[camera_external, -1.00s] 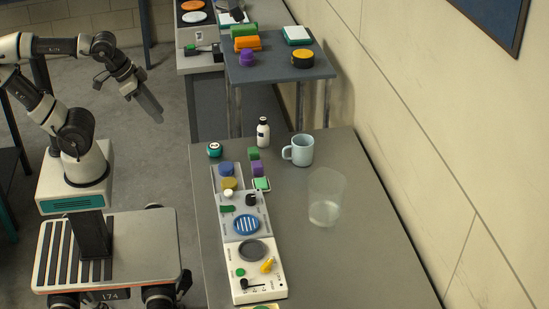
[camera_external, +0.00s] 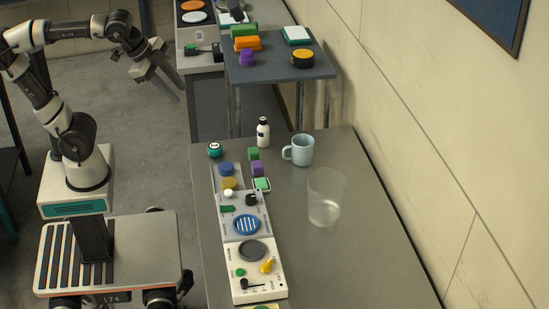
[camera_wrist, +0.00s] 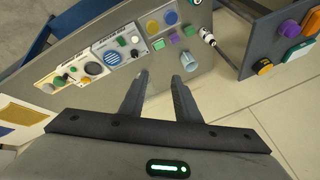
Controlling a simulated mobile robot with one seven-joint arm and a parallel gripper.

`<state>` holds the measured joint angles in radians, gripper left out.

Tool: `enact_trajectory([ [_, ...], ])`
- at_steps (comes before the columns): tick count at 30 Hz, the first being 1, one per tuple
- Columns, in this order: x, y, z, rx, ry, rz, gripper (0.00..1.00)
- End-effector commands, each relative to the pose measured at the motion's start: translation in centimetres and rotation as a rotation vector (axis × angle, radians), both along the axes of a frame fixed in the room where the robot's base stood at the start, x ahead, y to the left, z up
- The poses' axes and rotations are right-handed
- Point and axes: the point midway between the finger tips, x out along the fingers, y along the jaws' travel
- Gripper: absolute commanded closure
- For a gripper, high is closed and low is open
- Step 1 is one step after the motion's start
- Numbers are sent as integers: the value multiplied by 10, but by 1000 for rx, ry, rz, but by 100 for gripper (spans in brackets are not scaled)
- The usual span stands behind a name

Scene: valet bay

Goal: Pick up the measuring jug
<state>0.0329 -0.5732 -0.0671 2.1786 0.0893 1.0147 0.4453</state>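In the external view, a clear, see-through open vessel (camera_external: 326,198) stands upright on the grey table, right of the panels. It looks most like the measuring jug, though I can make out no handle or markings. A pale blue mug (camera_external: 301,150) with a handle stands behind it. My gripper (camera_external: 167,82) is empty and in the air left of the table, well away from the vessel. In the wrist view my gripper (camera_wrist: 160,85) has its two fingers spread apart with nothing between them. I cannot make out the clear vessel there.
Control panels (camera_external: 246,230) with knobs and discs lie along the table's left side. A white bottle (camera_external: 263,132), a teal round item (camera_external: 215,150) and small coloured blocks stand near its far end. A grey side table (camera_external: 280,71) holds several items. A wall runs along the right.

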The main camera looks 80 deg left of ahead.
Motion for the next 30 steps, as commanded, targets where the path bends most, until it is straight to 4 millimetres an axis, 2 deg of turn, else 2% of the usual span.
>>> enact_trajectory([
  [1,19,-8,-2,83,0,-125,70],
  [5,74,-36,5,355,-5,-528,70],
  [9,141,-82,6,689,-17,-1022,70],
  [12,180,-116,4,902,-32,-1323,70],
  [18,228,-164,-3,1187,-59,-1700,70],
  [24,258,-197,-12,1390,-81,-1940,70],
  [30,280,-224,-21,1550,-104,-2111,70],
])
